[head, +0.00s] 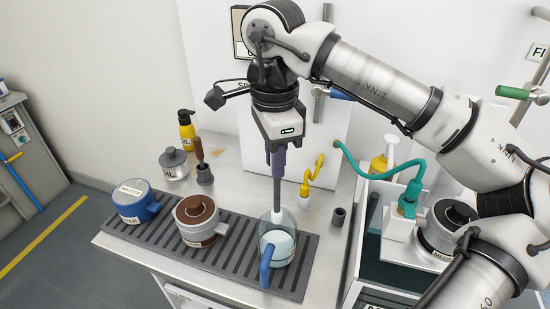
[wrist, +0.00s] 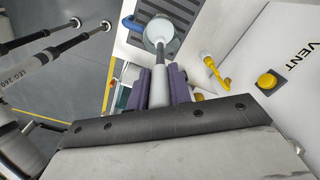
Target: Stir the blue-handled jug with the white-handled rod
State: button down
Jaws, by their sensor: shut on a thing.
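The clear jug (head: 291,228) with a blue handle (head: 266,268) stands on the slatted mat, with pale contents inside. My gripper (head: 279,168), with purple fingers, is above it and shut on an upright rod (head: 276,192). The rod's pale grip sits between the fingers in the wrist view (wrist: 158,88). Its grey shaft runs down to the jug's mouth, and the jug also shows in the wrist view (wrist: 150,40). The lower tip appears to be at or inside the mouth; how deep I cannot tell.
On the slatted mat (head: 235,257) left of the jug are a brown-lidded pot (head: 196,208) and a blue pot (head: 140,208). A brown-handled rod (head: 199,149) stands in a dark holder behind. A small dark cup (head: 338,216) and yellow tap (head: 312,177) are right.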

dwell(0.4)
jog(key=shift+r+p, duration=1.55)
jog(key=shift+r, duration=0.7)
